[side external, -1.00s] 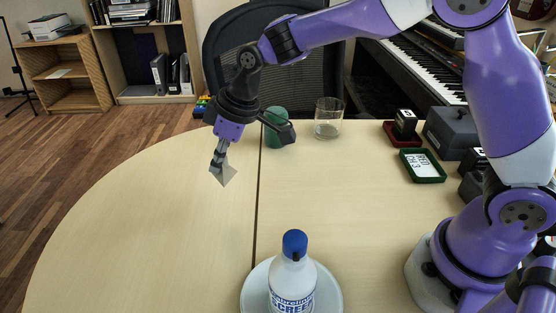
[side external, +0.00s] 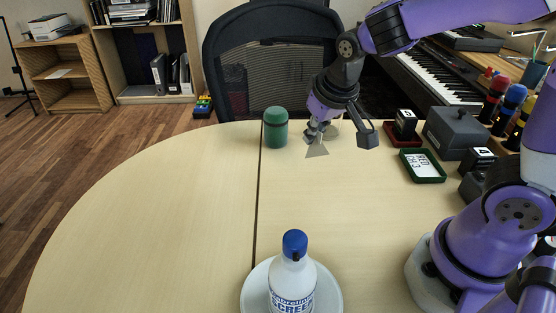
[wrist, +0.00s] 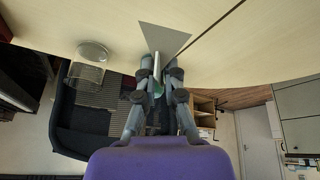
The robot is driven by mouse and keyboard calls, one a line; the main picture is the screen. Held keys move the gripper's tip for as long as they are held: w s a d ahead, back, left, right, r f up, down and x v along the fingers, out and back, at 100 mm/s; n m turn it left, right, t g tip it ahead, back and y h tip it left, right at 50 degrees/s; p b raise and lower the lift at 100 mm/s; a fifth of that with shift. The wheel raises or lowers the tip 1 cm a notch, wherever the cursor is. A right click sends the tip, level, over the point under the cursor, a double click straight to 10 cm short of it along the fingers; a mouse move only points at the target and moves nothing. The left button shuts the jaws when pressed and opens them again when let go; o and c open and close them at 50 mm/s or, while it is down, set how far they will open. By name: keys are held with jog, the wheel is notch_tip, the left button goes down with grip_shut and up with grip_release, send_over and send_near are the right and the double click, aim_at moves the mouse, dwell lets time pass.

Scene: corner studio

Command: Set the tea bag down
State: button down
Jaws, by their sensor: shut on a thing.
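The tea bag (side external: 317,150) is a pale grey pyramid with its point up, and it also shows in the wrist view (wrist: 166,40). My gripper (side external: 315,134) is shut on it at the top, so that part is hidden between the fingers. The fingertips (wrist: 162,72) also show in the wrist view. The tea bag hangs over the far part of the table (side external: 170,210). I cannot tell how high above the top it is.
A clear glass (wrist: 88,68) is close by, mostly hidden behind my gripper in the side view. A green canister (side external: 275,130) stands to the left. A green tray (side external: 423,180) and a dark box (side external: 458,132) are right. A bottle (side external: 293,280) stands on a plate (side external: 252,290) in front.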

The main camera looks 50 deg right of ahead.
jog(key=d+f, duration=0.2)
jog(key=d, duration=0.1)
jog(key=w+d+f, duration=0.1)
jog(key=d+f, duration=0.1)
jog(key=d, duration=0.1)
jog(key=w+d+f, duration=0.1)
jog(key=d+f, duration=0.1)
jog(key=d, duration=0.1)
jog(key=shift+w+d, duration=0.1)
jog(key=shift+d, duration=0.15)
jog(key=shift+f, duration=1.95)
jog(key=c, duration=1)
grip_release()
jog(key=shift+f, duration=0.1)
jog(key=v, duration=1.2)
jog(key=s+a+r+n+y, duration=0.1)
jog(key=s+a+r, duration=0.1)
jog(key=s+a, duration=0.2)
jog(key=s+a+r+n+t, duration=0.1)
jog(key=s+a+r, duration=0.1)
jog(key=s+a, duration=0.2)
jog(key=shift+a+r+y, duration=0.3)
jog(key=shift+a+y, duration=0.1)
jog(key=shift+a, duration=0.05)
